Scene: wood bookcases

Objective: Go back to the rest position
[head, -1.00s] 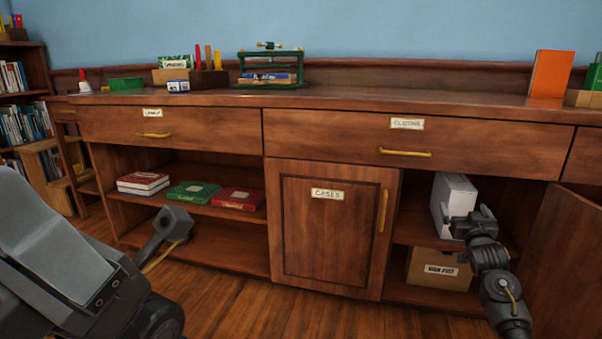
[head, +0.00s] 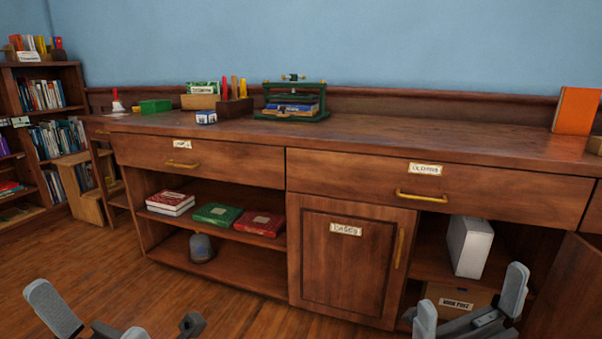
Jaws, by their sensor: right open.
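My right gripper (head: 470,302) is low at the right, in front of the open compartment. Its two grey fingers are spread wide with nothing between them. Grey parts of my left arm show at the bottom left edge, over the floor.
A long wooden cabinet (head: 230,171) spans the view. A white box (head: 470,247) and a labelled cardboard box (head: 455,301) stand in its right compartment, beside an open door (head: 570,300). Floor (head: 110,270) at left is clear.

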